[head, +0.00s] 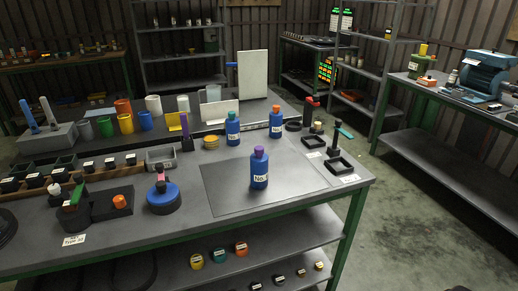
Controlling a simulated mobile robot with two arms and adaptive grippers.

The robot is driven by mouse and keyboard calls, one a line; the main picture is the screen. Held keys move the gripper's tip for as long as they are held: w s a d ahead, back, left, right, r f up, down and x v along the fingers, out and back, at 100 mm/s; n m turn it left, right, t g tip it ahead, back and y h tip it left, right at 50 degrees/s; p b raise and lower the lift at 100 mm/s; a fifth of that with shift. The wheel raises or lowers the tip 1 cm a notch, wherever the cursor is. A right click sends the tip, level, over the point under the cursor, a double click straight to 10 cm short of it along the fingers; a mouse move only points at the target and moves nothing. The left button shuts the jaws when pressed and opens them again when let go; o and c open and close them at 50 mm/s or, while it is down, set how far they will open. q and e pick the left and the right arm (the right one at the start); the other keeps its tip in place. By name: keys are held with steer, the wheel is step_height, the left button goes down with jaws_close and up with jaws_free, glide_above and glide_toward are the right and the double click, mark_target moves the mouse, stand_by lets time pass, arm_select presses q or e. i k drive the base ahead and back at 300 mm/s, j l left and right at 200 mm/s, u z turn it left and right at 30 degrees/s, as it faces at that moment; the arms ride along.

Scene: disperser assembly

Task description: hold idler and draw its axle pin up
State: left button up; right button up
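No part is plainly marked as the idler or its axle pin. A blue disc (163,196) on a round black base stands at the front left of the bench, with a small pink and dark upright piece (160,182) at its middle. It could be the idler with its pin, but I cannot tell. To its left, a black block (105,209) carries an orange cylinder (119,201). A green upright piece (76,195) stands beside that, over a round black part. Neither of my grippers is in view.
A blue bottle with a purple cap (259,169) stands on the grey mat (225,190). Two more blue bottles (233,129) (276,122) stand behind it. Black square trays (340,165) lie at the right. Cups and bins (125,122) crowd the back left. The mat's front is clear.

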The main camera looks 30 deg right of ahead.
mark_target(258, 150)
steer(key=l, duration=0.75)
steer(key=i+l+u, duration=0.1)
steer(key=l, duration=0.7)
